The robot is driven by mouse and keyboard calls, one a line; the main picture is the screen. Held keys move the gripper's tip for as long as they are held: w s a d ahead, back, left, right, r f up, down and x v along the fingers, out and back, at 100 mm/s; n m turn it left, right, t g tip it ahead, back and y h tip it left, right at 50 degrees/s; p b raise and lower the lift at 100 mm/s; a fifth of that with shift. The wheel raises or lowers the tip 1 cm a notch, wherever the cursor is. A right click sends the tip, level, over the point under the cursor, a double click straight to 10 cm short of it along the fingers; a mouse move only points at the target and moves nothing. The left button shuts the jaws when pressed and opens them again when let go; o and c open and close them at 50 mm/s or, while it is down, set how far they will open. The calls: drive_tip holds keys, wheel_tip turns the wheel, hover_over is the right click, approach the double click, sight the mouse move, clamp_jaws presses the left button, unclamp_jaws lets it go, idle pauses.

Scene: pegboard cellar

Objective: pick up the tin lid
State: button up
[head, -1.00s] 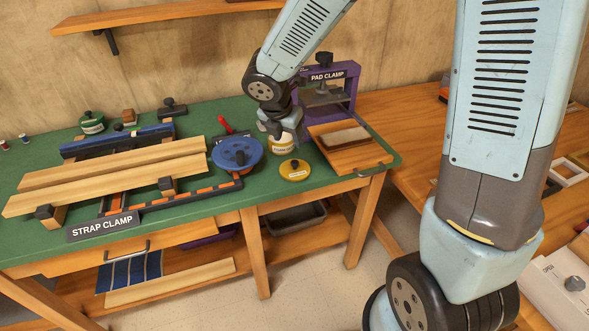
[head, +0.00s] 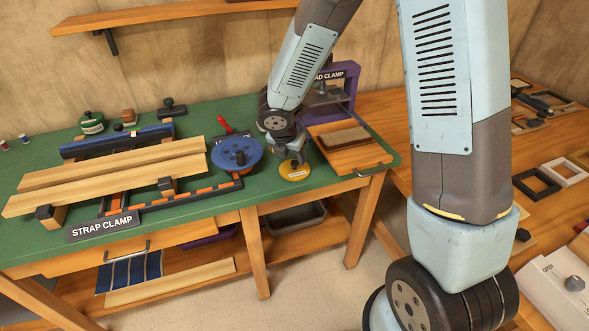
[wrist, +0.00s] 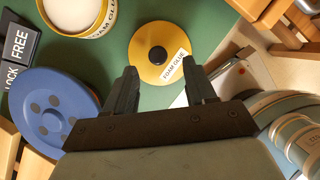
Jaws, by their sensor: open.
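The tin lid is a round yellow disc with a black knob and a "FOAM GLUE" label; it lies on the green bench top near the front edge in the head view (head: 294,174) and ahead of my fingers in the wrist view (wrist: 157,67). My gripper (wrist: 163,80) is open and empty, its two fingers apart and pointing at the lid. In the head view it hangs just above and behind the lid, partly hidden by my wrist. The open yellow foam glue tin (wrist: 92,17) with pale contents stands beside the lid; my arm hides it in the head view.
The strap clamp (head: 103,226) holds planks (head: 110,172) at left.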

sight(294, 162)
drive_tip(key=shift+x, duration=2.1)
drive_tip(key=shift+w, duration=0.2)
drive_tip(key=shift+r, duration=0.1)
clamp_jaws()
